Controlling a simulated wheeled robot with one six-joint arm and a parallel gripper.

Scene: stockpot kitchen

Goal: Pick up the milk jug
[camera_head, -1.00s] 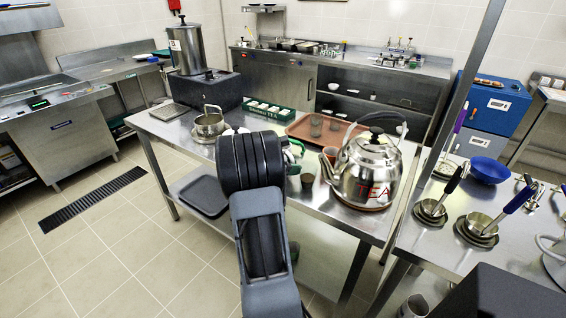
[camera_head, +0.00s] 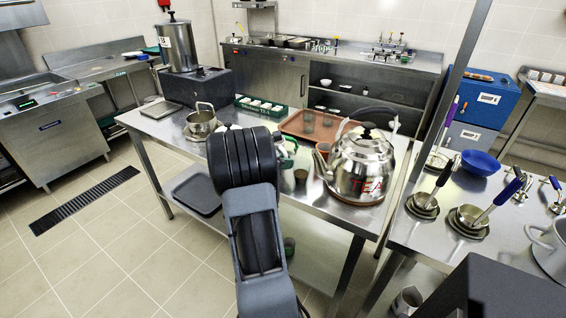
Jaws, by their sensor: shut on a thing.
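The milk jug (camera_head: 286,150), white with green parts, is mostly hidden behind the end of my arm; a strip of it shows just right of my black wrist. My gripper (camera_head: 262,150) is at the jug, shut on it. Its fingertips are hidden behind the wrist, so the exact grip and any gap between the jug and the table cannot be told.
On the steel table (camera_head: 335,218), a large kettle marked TEA (camera_head: 361,165) and a small brown cup (camera_head: 300,177) stand close right of the jug. A brown tray (camera_head: 296,124) with glasses lies behind, a steel pot (camera_head: 201,122) left.

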